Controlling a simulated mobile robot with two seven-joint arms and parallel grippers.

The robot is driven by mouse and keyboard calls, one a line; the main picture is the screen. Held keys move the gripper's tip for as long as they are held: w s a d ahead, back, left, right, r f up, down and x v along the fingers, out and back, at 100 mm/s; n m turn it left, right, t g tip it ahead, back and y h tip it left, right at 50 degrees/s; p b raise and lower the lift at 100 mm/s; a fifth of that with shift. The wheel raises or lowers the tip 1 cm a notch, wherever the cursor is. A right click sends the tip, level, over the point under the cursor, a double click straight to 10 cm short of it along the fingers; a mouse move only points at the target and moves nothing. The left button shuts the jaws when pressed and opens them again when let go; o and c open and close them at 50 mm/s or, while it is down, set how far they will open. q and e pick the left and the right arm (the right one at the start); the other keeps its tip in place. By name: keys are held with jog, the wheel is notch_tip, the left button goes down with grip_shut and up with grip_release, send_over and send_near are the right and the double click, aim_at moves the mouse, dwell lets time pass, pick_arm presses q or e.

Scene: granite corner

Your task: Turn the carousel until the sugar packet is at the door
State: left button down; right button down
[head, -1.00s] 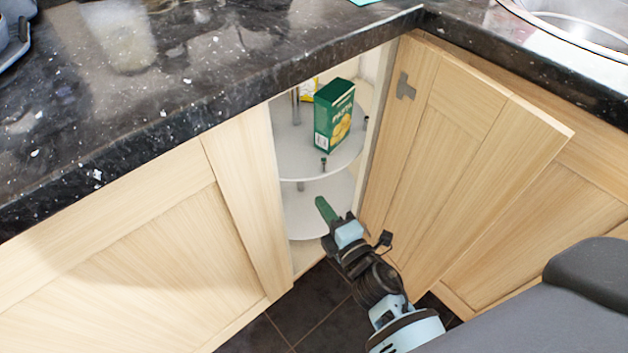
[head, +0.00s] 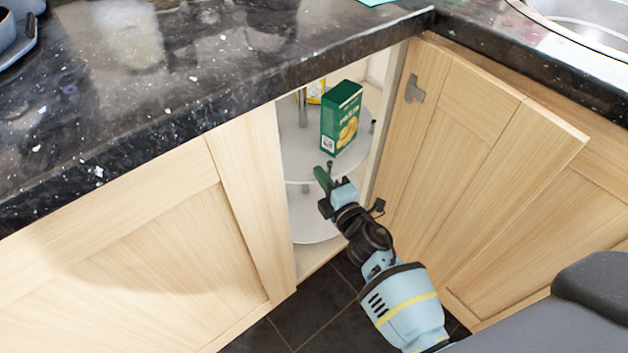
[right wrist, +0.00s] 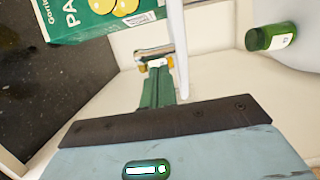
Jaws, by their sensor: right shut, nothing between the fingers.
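The carousel's round grey upper tray (head: 300,150) shows in the open corner cupboard, with a lower tray (head: 312,228) beneath. A green pasta box (head: 341,118) stands on the upper tray near the doorway; it also shows in the right wrist view (right wrist: 100,15). A yellow-and-white packet (head: 316,90) is mostly hidden behind it; I cannot tell whether it is the sugar. My right gripper (head: 322,172) is shut and empty at the upper tray's front rim, close to a small dark post (head: 330,165). Its green fingers also show in the right wrist view (right wrist: 157,88). My left gripper is not in view.
The wooden cupboard door (head: 470,150) stands open to the right of the opening. The dark granite worktop (head: 190,80) overhangs it. Dark tiled floor (head: 310,310) is below.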

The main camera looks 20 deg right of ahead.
aim_at(332, 170)
jog(key=shift+d, duration=0.35)
jog(key=shift+d+n+y+p, duration=0.55)
jog(key=shift+d+n+y, duration=0.25)
jog(key=shift+d+y, duration=0.5)
